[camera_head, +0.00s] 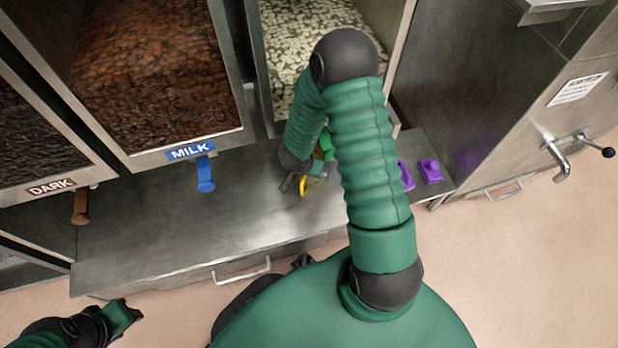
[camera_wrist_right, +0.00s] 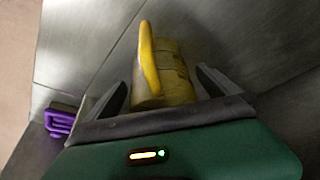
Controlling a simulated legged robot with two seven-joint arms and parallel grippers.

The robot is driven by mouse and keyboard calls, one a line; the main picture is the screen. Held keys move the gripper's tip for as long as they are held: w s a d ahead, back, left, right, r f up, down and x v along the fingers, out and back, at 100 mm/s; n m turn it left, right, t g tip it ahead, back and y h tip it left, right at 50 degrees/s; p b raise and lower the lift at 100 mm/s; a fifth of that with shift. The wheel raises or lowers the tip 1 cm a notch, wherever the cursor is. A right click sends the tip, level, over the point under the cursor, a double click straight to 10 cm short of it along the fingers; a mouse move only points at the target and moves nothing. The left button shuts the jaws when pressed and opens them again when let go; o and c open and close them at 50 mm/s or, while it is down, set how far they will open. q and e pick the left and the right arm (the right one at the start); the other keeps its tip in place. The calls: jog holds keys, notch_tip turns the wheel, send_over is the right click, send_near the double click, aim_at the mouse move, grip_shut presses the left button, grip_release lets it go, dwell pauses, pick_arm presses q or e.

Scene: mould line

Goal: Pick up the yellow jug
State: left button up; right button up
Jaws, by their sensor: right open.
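The yellow jug (camera_wrist_right: 172,92) stands between the two fingers of my right gripper (camera_wrist_right: 162,95) in the right wrist view. Its handle points up in that picture, and the fingers are open on either side with gaps. In the head view only a small yellow part of the jug (camera_head: 307,187) shows beside my right gripper (camera_head: 293,184); my right arm hides most of it. My left gripper (camera_head: 127,314) is at the lower left of the head view, away from the jug, and its finger gap is not clear.
A steel ledge (camera_head: 180,235) runs below bins of dark, milk and white pieces. A blue MILK lever (camera_head: 205,176) and a brown DARK lever (camera_head: 80,207) hang over it. A purple object (camera_head: 430,172) sits at the ledge's right end. A steel cabinet (camera_head: 490,110) stands at right.

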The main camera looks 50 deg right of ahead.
jog(key=b+x, duration=0.1)
jog(key=x, duration=0.2)
jog(key=shift+f+b, duration=0.2)
jog(key=shift+b, duration=0.15)
pick_arm(q)
jog(key=x, duration=0.2)
jog(key=shift+s+f, duration=0.2)
jog(key=shift+f, duration=0.3)
pick_arm(e)
jog(key=shift+r, duration=0.1)
jog(key=c, duration=1.5)
pick_arm(q)
jog(key=shift+r+p, duration=0.15)
jog(key=shift+p, duration=0.15)
pick_arm(e)
jog(key=shift+r, duration=0.1)
